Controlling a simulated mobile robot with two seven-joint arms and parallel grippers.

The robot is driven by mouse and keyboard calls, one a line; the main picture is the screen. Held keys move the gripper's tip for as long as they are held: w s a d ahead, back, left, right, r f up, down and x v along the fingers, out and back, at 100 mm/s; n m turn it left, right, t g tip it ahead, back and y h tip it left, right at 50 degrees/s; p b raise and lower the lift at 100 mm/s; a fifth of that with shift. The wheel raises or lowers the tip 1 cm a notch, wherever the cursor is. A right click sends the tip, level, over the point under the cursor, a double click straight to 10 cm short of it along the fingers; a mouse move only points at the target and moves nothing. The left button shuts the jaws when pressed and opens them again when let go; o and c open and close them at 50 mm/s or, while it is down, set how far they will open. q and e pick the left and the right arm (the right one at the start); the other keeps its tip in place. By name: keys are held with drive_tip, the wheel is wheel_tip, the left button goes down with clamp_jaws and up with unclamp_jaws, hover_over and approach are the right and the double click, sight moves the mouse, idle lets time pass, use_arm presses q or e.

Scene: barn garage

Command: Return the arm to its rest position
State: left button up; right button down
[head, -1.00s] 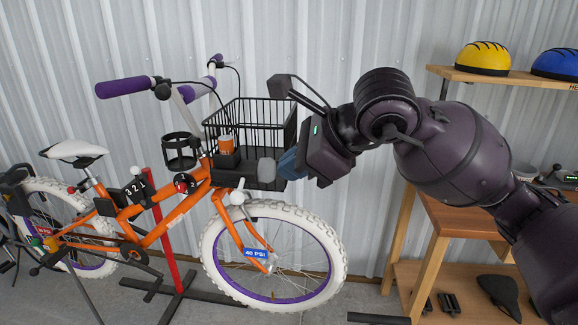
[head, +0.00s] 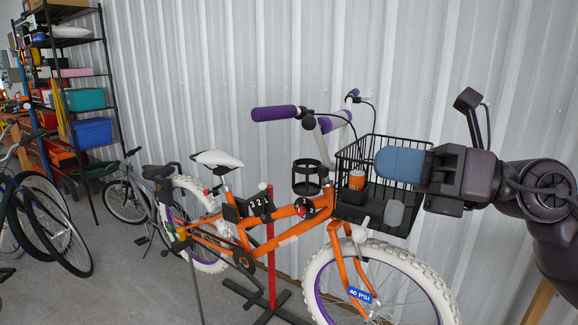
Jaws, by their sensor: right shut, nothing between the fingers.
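My right arm comes in from the right edge. My right gripper (head: 404,165) is shut and empty, its blue fingers pointing left. In the view it overlaps the right part of the black wire basket (head: 368,141) on the orange bicycle (head: 290,231) and hides part of it. I cannot tell how far apart they are. My left gripper is not in view.
The bicycle has purple grips (head: 275,113) and stands at a red repair stand (head: 271,262). An orange can (head: 357,180) sits in the basket. More bicycles (head: 50,225) and a black shelf (head: 108,85) with bins stand at left. A corrugated wall is behind.

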drive_tip(key=w+d+f+m+t+h, duration=0.1)
drive_tip(key=w+d+f+m+t, duration=0.3)
drive_tip(key=m+t, duration=0.45)
drive_tip(key=w+d+f+m+t+h, duration=0.1)
drive_tip(key=w+d+f+m+t, duration=0.35)
drive_tip(key=m, duration=0.75)
drive_tip(key=d+f+m+t+h, duration=0.1)
drive_tip(key=d+f+m+h, duration=0.2)
drive_tip(key=f+m+h, duration=0.45)
drive_tip(key=d+f+m+t+h, duration=0.1)
drive_tip(key=d+f+m+h, duration=0.1)
drive_tip(key=f+m+h, duration=0.55)
drive_tip(key=s+d+f+m+g, duration=0.1)
drive_tip(key=s+f+m+g, duration=0.2)
drive_tip(key=f, duration=0.8)
drive_tip(key=s+d+f+m+g, duration=0.1)
drive_tip(key=s+f+m, duration=0.4)
drive_tip(key=f, duration=0.6)
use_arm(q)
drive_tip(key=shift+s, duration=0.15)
use_arm(e)
drive_tip(key=s+f+m+g+h, duration=0.1)
drive_tip(key=s+f+g, duration=0.1)
drive_tip(key=s+f, duration=0.3)
drive_tip(key=s+f+m+g+h, duration=0.1)
drive_tip(key=s+f, duration=0.5)
drive_tip(key=s, duration=0.5)
drive_tip(key=shift+a+f+g, duration=0.2)
drive_tip(key=shift+g, duration=0.2)
